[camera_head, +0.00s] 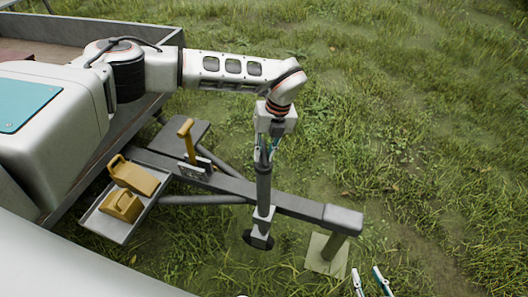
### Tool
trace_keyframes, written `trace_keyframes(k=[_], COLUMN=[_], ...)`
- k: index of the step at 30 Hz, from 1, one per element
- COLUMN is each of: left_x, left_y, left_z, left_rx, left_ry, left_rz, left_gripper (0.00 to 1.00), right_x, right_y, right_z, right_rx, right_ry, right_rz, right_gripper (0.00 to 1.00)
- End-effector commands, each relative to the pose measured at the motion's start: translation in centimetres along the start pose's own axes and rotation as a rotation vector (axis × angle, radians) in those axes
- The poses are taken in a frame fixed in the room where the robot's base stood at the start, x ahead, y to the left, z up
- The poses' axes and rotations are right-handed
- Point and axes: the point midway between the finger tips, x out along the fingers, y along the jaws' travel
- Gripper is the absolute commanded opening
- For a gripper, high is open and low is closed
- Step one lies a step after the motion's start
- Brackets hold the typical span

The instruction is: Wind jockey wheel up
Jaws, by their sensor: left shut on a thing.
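The jockey wheel's grey tube (264,188) stands upright beside the trailer drawbar (295,205). Its dark wheel (253,239) is low at the grass; I cannot tell whether it touches the ground. My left gripper (267,150) points straight down and is shut on the top of the jockey wheel; the crank handle itself is mostly hidden by the fingers. My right gripper (370,282) shows only as two fingertips at the bottom edge, set apart with nothing between them.
The drawbar's front end rests above a post (332,246) on a pale square plate (316,262). Yellow chocks (133,177) lie in a grey tray (103,218) to the left. Open grass lies to the right.

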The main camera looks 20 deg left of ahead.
Motion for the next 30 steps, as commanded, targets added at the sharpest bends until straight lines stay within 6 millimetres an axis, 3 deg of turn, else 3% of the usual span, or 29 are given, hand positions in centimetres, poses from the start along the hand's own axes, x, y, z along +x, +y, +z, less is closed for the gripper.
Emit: trace_keyframes(k=[30], left_x=[0.0], left_y=[0.1], left_z=[0.1], left_rx=[-0.899], left_ry=[0.181], left_rz=[0.003], left_gripper=[0.00], right_x=[-1.1], right_y=[0.3], right_z=[-2.1], right_rx=[-0.001], right_ry=[0.007], right_rz=[0.002], right_gripper=[0.32])
